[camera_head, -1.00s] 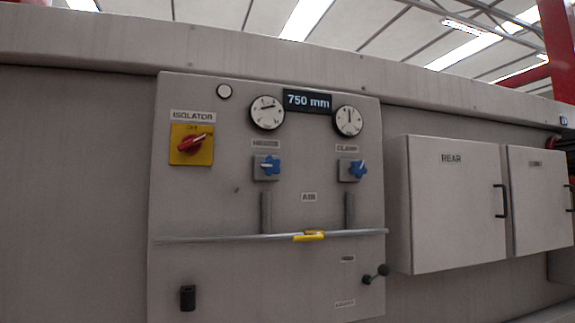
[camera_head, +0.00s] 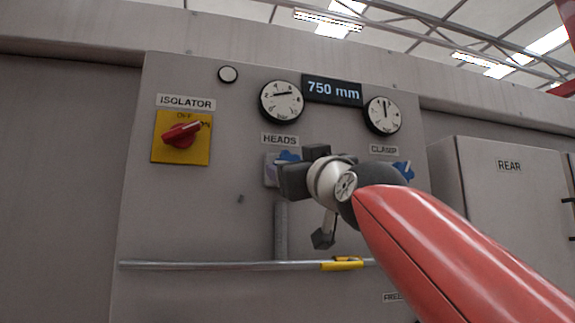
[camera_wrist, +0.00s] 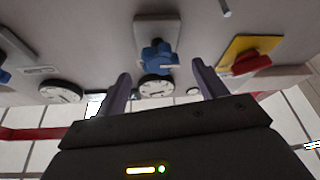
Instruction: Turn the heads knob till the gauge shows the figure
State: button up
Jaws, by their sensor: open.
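The blue heads knob (camera_head: 287,156) sits under the HEADS label, mostly hidden behind my gripper in the head view. In the wrist view the heads knob (camera_wrist: 158,54) lies between and beyond my two fingers. My gripper (camera_wrist: 160,85) is open and empty, facing the panel. Its body (camera_head: 318,178) covers the area right of the knob. I cannot tell whether the fingers touch the knob. The heads gauge (camera_head: 281,101) is a round white dial above the label, its needle pointing roughly sideways. A display (camera_head: 333,90) reads 750 mm.
The clamp gauge (camera_head: 383,115) and blue clamp knob (camera_head: 405,168) are at right. The red isolator switch (camera_head: 181,137) on its yellow plate is at left. A horizontal rail (camera_head: 220,265) with a yellow piece (camera_head: 342,263) runs below. A box marked REAR (camera_head: 500,200) stands out at right.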

aim_at(285, 156)
jog(key=p+x, duration=0.1)
jog(key=x, duration=0.4)
jog(key=shift+w+a+p, duration=0.1)
jog(key=shift+w+p, duration=0.2)
jog(key=shift+p, duration=0.1)
jog(key=c, duration=1)
